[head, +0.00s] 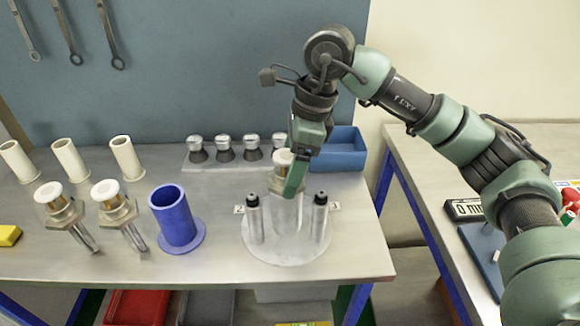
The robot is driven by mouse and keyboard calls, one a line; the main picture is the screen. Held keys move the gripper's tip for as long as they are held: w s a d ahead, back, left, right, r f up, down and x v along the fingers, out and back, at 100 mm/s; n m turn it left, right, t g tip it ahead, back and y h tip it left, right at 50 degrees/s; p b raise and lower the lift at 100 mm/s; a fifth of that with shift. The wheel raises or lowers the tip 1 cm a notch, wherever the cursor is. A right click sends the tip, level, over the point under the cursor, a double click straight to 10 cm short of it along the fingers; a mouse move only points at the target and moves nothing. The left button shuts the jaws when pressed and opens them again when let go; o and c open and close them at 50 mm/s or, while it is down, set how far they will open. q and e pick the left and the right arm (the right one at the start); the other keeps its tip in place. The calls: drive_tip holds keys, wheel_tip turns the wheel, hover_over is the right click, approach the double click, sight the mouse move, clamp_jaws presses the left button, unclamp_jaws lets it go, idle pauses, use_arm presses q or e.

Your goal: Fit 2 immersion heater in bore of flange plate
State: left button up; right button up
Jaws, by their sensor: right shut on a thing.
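The flange plate (282,252) is a round grey disc near the front right of the bench. Two dark-topped posts stand on it, with a pale grey upright body (284,215) between them. My right gripper (294,180) is shut on an immersion heater (281,158) with a white cap and brass hex, upright over the plate's middle. Its lower end is hard to make out, so I cannot tell how deep it sits in the bore. My left gripper is not in view.
A blue flanged cylinder (175,217) stands left of the plate. Several white tubes (70,160) stand behind the loose heaters. Silver-capped knobs (223,147) and a blue bin (342,150) are at the back. A yellow block (9,235) lies far left.

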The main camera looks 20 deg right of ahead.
drive_tip(key=shift+f, duration=0.3)
drive_tip(key=o, duration=1.4)
drive_tip(key=shift+r, duration=0.1)
drive_tip(key=shift+p+v, duration=1.8)
drive_tip(key=shift+v, duration=1.6)
drive_tip(key=b+v, duration=0.1)
drive_tip(key=v, duration=0.7)
